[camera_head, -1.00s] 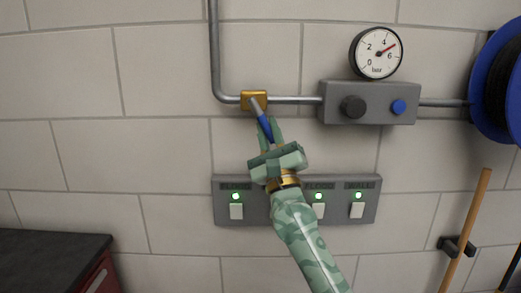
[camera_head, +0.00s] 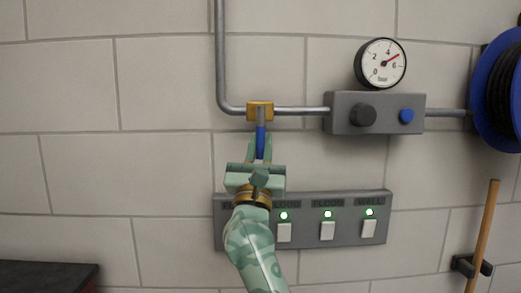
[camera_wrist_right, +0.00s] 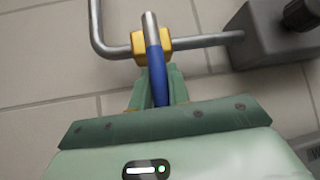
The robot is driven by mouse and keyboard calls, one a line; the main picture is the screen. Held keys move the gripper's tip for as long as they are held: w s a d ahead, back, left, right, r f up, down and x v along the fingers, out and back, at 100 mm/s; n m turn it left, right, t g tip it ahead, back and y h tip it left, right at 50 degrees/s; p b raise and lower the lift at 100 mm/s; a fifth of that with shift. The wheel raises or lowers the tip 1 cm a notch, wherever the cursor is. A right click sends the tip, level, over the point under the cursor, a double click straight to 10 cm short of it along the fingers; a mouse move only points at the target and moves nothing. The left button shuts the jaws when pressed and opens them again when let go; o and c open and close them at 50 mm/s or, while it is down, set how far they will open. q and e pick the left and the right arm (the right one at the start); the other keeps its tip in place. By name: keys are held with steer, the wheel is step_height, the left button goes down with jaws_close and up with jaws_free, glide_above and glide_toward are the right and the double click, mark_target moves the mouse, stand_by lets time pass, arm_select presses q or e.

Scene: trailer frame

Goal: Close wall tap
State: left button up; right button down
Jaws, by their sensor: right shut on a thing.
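The wall tap has a brass body (camera_head: 260,110) on the grey pipe and a lever with a blue sleeve (camera_head: 261,140). In the head view the lever points almost straight down from the body, across the horizontal pipe run. My right gripper (camera_head: 260,148) is shut on the blue lever from below. In the right wrist view the tap body (camera_wrist_right: 152,43) sits beyond the fingers, and the blue lever (camera_wrist_right: 157,75) lies between the fingers (camera_wrist_right: 160,92). My left gripper is in neither view.
A grey box (camera_head: 374,113) with a black knob and a blue button sits right of the tap, below a pressure gauge (camera_head: 380,64). A switch panel (camera_head: 345,232) with green lights is behind my right arm. A hose reel (camera_head: 498,90) hangs at right.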

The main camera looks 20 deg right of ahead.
steer(key=c, duration=1.3)
jaws_free()
steer(key=shift+c, duration=0.2)
steer(key=b+v, duration=0.1)
steer(key=v, duration=1.5)
steer(key=shift+f, duration=0.2)
steer(key=shift+a+f, duration=0.1)
steer(key=shift+a, duration=0.05)
